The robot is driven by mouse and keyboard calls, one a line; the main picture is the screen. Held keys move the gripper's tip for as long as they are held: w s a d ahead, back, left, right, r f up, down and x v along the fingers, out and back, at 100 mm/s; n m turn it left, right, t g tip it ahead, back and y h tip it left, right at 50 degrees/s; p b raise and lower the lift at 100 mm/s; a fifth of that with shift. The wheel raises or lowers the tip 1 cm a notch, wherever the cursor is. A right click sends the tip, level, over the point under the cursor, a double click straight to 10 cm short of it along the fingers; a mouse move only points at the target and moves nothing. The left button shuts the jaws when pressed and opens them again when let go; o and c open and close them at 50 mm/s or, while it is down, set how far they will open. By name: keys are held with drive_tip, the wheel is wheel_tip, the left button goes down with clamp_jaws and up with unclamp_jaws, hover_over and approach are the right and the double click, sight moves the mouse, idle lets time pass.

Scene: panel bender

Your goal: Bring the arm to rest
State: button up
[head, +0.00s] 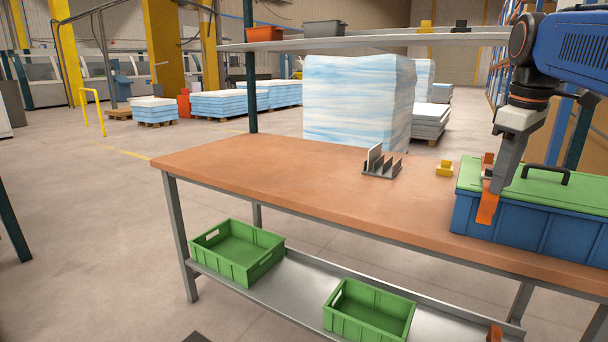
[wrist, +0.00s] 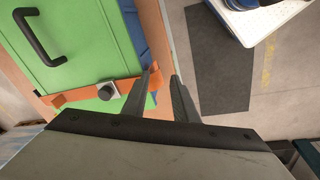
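My gripper (head: 503,183) hangs from the arm at the right of the head view, pointing down at the near edge of a toolbox. The toolbox has a blue body (head: 535,232) and a green lid (head: 555,187); the lid (wrist: 75,40) also shows in the wrist view. An orange strap (head: 487,208) runs over the lid and down its front side.
The toolbox stands on an orange-brown workbench (head: 270,172), whose left part is clear. A grey slotted holder (head: 381,168) and a small yellow block (head: 444,169) stand left of the toolbox. A shelf (head: 380,40) spans above the bench. Green crates (head: 237,254) sit on the lower shelf.

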drive_tip(key=s+a+f+m+t, duration=0.1)
drive_tip(key=s+a+f+m, duration=0.1)
drive_tip(key=s+f, duration=0.4)
drive_tip(key=s+a+f+m+t, duration=0.1)
drive_tip(key=s+a+f, duration=0.4)
drive_tip(key=f, duration=0.7)
drive_tip(key=s+a+f+m, duration=0.4)
drive_tip(key=s+f, duration=0.2)
drive_tip(key=f, duration=0.3)
drive_tip(key=shift+s+f+t+y, duration=0.15)
drive_tip(key=shift+s+t+y, duration=0.15)
drive_tip(key=shift+t, duration=0.1)
